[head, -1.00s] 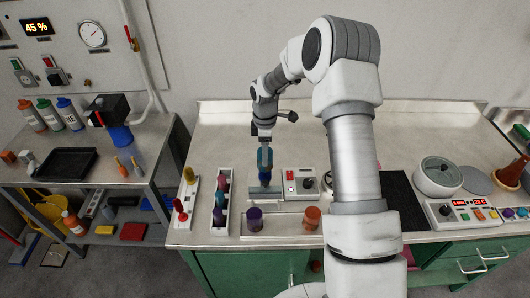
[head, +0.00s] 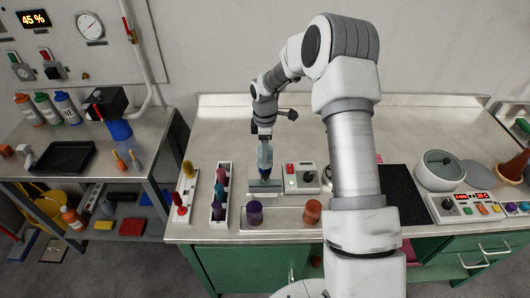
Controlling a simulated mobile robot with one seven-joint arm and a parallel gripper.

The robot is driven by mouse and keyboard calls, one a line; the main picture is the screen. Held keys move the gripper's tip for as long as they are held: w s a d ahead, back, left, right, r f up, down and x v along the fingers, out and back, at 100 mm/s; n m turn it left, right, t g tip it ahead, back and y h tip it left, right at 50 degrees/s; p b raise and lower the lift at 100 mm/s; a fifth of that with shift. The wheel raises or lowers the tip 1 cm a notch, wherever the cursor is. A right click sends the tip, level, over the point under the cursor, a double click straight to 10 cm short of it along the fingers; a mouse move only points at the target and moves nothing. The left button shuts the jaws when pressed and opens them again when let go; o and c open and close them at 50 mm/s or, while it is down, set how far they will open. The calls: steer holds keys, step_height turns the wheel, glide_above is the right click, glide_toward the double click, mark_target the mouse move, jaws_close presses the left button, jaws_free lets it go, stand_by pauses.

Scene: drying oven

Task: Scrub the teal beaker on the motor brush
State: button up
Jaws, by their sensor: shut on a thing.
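My gripper (head: 264,142) points straight down over the motor brush's grey base (head: 262,187) on the bench. It is shut on the teal beaker (head: 265,157), which looks blue-teal and upright between the fingers. The beaker is directly above the base, with its lower end at the brush. The bristles are hidden or too small to make out, so I cannot tell how far the beaker covers them.
Two racks (head: 219,222) with coloured pieces stand to the left. A purple beaker (head: 254,213) and an orange beaker (head: 312,212) stand in front. A dark mat (head: 400,205), a round white device (head: 440,172) and a button panel (head: 465,208) are at right. The back bench is clear.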

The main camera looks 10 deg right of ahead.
steer(key=shift+f+b, duration=1.55)
steer(key=shift+f, duration=0.8)
steer(key=shift+r, duration=0.1)
steer(key=shift+r+p, duration=0.35)
steer(key=shift+r, duration=0.2)
stand_by(0.7)
steer(key=shift+r+p, duration=2.1)
steer(key=shift+r, duration=1.5)
steer(key=shift+d, duration=0.1)
